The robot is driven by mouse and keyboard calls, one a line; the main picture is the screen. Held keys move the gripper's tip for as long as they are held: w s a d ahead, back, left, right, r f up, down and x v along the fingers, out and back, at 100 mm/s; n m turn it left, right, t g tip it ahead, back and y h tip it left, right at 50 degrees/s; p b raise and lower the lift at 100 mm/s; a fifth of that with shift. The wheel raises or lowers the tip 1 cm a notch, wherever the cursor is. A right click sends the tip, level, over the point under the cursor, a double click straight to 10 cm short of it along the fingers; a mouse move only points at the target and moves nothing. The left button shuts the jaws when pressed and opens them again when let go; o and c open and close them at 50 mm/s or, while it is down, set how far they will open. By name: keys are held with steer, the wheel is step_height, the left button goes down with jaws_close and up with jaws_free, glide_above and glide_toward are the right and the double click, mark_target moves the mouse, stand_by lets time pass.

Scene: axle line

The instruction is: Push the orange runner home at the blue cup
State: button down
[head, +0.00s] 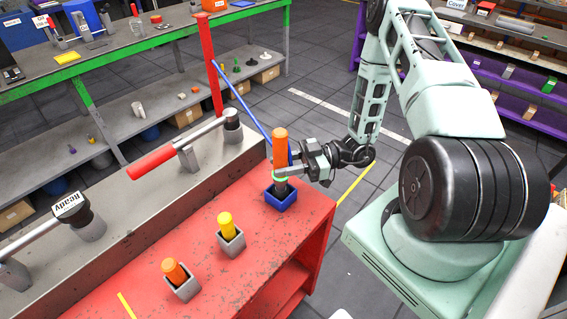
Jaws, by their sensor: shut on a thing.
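The orange runner (280,148) stands upright over the blue cup (281,201) at the right corner of the red bench. How deep the end sits in the cup cannot be told. My gripper (281,172) comes in from the right, level, and is shut on the runner below its orange part. The fingers partly hide the runner's middle.
A yellow piece (226,224) and another orange piece (174,271) stand in grey cups on the red bench (150,245). A green-edged bench (150,45) stands further back.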

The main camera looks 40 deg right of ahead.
steer(key=shift+f+b, duration=0.3)
steer(key=shift+f, duration=0.25)
steer(key=c, duration=0.9)
jaws_free()
steer(key=shift+c, duration=0.2)
steer(key=shift+f, duration=0.1)
steer(key=b+v, duration=0.4)
steer(key=v, duration=1.3)
steer(key=shift+d+b, duration=0.15)
steer(key=shift+b, duration=0.25)
steer(key=shift+s, duration=0.1)
